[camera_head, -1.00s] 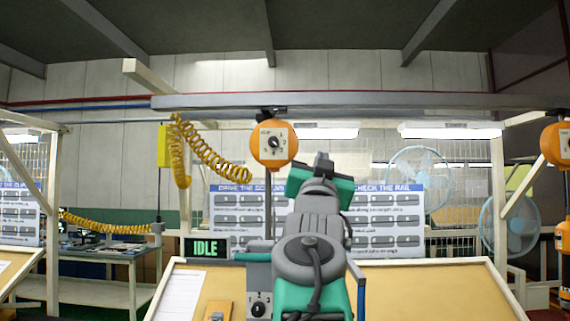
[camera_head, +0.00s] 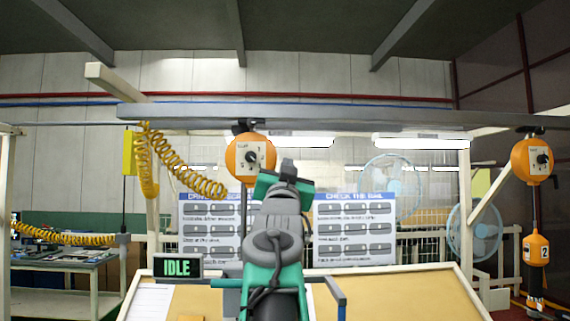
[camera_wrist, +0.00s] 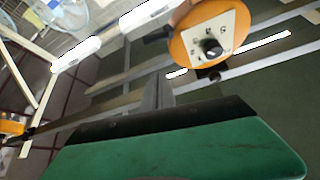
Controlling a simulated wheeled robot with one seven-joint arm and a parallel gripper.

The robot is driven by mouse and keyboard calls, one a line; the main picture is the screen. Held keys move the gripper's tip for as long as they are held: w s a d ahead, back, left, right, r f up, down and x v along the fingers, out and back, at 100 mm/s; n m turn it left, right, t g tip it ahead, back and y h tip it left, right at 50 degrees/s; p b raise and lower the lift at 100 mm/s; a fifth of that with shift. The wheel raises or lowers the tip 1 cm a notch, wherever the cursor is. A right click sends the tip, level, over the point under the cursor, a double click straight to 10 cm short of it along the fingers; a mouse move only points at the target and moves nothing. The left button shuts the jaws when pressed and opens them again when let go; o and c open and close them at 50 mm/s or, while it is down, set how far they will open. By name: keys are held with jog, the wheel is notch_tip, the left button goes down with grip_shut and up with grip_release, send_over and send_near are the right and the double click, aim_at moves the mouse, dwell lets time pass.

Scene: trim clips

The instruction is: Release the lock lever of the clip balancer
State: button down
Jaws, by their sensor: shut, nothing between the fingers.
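An orange balancer (camera_head: 235,158) hangs from the grey overhead rail near the picture's middle. Its white face plate carries a black knob and small markings; I cannot make out a separate lock lever. A second orange balancer (camera_head: 520,160) hangs at the right. I cannot tell by label which is the clip balancer. My gripper (camera_head: 288,168) is raised just right of the middle balancer in the head view, apart from it as far as I see. In the wrist view the shut, empty fingers (camera_wrist: 157,92) point up below and left of a balancer (camera_wrist: 185,47).
The grey rail (camera_head: 350,116) runs across above. A yellow coiled hose (camera_head: 190,170) hangs left of the middle balancer. An orange tool marked 2 (camera_head: 536,250) hangs under the right one.

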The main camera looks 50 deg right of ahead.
jog(key=shift+w+d+f+p, duration=0.95)
jog(key=shift+w+d+f, duration=0.1)
jog(key=shift+w+f, duration=0.2)
jog(key=shift+s, duration=0.15)
